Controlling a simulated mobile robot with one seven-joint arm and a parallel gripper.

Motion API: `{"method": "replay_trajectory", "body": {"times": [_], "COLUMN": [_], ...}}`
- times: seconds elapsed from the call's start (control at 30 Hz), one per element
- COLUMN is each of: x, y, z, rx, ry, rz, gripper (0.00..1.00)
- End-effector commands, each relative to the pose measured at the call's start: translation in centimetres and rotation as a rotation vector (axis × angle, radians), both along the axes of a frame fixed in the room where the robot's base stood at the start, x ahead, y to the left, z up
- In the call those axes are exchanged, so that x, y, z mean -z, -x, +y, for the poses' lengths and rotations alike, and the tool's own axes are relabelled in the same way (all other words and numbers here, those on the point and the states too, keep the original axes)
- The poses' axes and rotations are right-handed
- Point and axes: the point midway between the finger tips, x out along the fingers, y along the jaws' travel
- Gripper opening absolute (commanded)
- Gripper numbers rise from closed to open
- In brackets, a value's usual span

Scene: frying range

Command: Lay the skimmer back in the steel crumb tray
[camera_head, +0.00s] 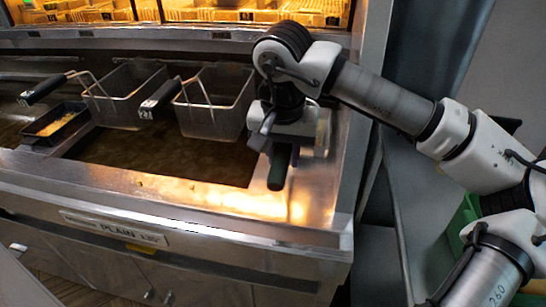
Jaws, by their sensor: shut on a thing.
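My gripper (281,146) is at the right end of the fryer top, pointing down. It is shut on a dark, upright handle (279,170), which I take to be the skimmer's. The skimmer's head cannot be made out. A small dark tray (32,140) with yellow crumbs in it sits at the far left of the fryer, well away from my gripper. I cannot tell whether it is the steel crumb tray; no other tray is clearly seen.
Two wire fry baskets, a left one (128,105) and a right one (222,115), stand over the dark oil (150,158) with handles pointing left. The right one is close to my gripper. The steel front ledge (200,200) is clear. A lit food display runs along the back.

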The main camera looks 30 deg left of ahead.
Motion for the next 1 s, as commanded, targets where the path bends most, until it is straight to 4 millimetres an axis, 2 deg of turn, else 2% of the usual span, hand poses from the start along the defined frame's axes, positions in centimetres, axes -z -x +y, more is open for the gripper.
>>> {"method": "replay_trajectory", "body": {"times": [0.5, 0.6, 1.0], "x": [0.9, 2.6, 6.2], "y": [-5.0, -4.8, -4.8], "z": [-1.4, -1.3, -1.3], "rx": [0.003, 0.0, 0.0], "ry": [0.0, 0.001, 0.001], "rz": [0.0, -0.001, -0.001], "gripper": [0.0, 0.0, 0.0]}}
